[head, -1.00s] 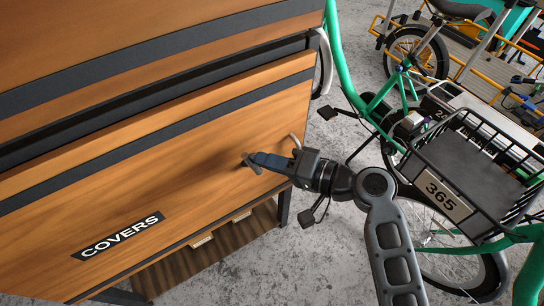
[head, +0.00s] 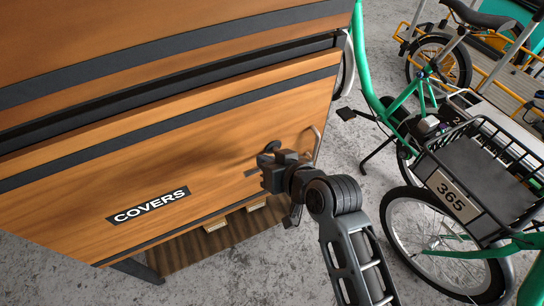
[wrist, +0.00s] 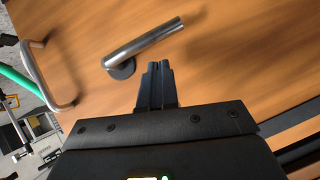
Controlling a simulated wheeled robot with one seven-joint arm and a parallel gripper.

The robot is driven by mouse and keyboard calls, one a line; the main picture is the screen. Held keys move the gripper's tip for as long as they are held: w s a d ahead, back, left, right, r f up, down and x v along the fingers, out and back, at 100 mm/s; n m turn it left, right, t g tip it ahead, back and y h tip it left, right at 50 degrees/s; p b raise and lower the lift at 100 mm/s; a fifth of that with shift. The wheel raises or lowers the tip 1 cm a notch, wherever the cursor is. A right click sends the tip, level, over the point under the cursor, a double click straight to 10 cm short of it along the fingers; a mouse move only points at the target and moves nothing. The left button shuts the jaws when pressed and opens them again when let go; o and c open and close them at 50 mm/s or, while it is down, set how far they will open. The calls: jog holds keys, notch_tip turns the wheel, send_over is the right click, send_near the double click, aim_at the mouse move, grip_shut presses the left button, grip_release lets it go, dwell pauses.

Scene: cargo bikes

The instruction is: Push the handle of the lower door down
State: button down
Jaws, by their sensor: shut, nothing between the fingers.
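The lower door (head: 90,195) is a wooden panel with a black COVERS label (head: 148,205); it looks shut. In the wrist view its handle is a silver round lever (wrist: 145,43) on a dark round base (wrist: 121,68). The lever runs from the base towards the upper right of that view. My gripper (wrist: 157,68) has its two dark fingers together and empty. The fingertips lie just below the lever in the wrist view, with a narrow strip of wood showing between. In the head view my gripper (head: 266,160) is at the door's right part and mostly hides the lever.
A bent metal rail (head: 318,142) stands at the door's right edge, close to my gripper. Below the door is a slatted board (head: 205,245). Grey floor is clear in front.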

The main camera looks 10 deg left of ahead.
jog(key=shift+s+a+f+n+h, duration=0.2)
jog(key=shift+a+f, duration=0.1)
jog(key=shift+f, duration=0.2)
jog(key=shift+s+a+f+n+h, duration=0.1)
jog(key=shift+s+a+f, duration=0.15)
jog(key=shift+f, duration=0.25)
jog(key=shift+f, duration=0.15)
jog(key=s+d+r+p, duration=0.2)
jog(key=s+d+r, duration=0.3)
jog(key=s+r, duration=0.2)
notch_tip(320, 180, up, 3)
jog(key=shift+s+f, duration=0.1)
jog(key=shift+s, duration=0.15)
dwell(0.6)
jog(key=shift+d, duration=0.1)
